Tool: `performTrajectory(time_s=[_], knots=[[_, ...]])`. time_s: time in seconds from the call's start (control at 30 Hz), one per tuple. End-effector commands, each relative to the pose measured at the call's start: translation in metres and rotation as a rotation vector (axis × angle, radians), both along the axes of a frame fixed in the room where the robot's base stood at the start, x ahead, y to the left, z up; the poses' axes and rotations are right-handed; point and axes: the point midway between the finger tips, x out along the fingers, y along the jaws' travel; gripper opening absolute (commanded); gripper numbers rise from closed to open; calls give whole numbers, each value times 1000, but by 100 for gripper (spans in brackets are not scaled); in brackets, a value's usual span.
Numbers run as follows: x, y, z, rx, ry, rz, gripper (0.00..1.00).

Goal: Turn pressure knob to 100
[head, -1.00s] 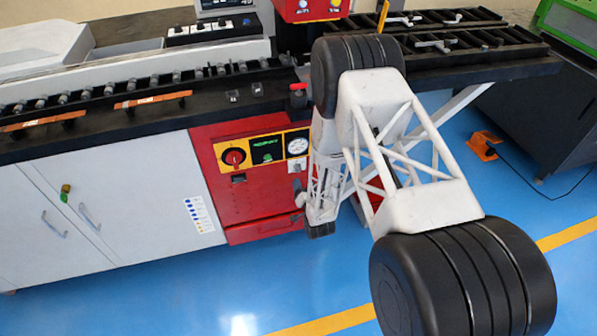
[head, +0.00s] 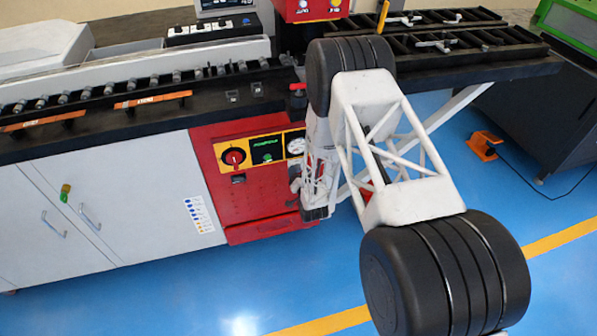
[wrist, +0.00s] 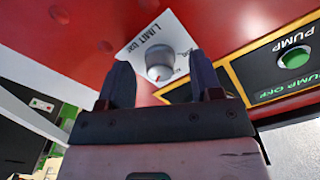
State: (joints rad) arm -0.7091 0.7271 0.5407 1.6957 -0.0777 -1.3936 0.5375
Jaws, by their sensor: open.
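The pressure knob (wrist: 160,67) is a small grey-white round knob on a white plate marked "LIMIT bar", set in the red panel (wrist: 225,22). In the wrist view my gripper (wrist: 160,62) is open, with one dark finger to each side of the knob in the picture. The knob shows in the gap between them. I cannot tell how far the fingers are from the panel, or the exact setting. In the head view my arm hides the knob, and the gripper is mostly hidden at the right part of the red cabinet front (head: 250,205).
A green pump button (wrist: 295,57) sits right of the knob in the wrist view. The black bench top (head: 130,130) overhangs the cabinet. Blue floor lies open in front.

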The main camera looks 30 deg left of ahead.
Motion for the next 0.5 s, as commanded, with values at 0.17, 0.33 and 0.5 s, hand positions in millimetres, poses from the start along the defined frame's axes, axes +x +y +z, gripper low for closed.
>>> performTrajectory(time_s=[0.17,0.33,0.5], knots=[[5,6,0,0,0,0,59],[6,6,0,-1,1,1,59],[6,6,0,0,0,0,53]])
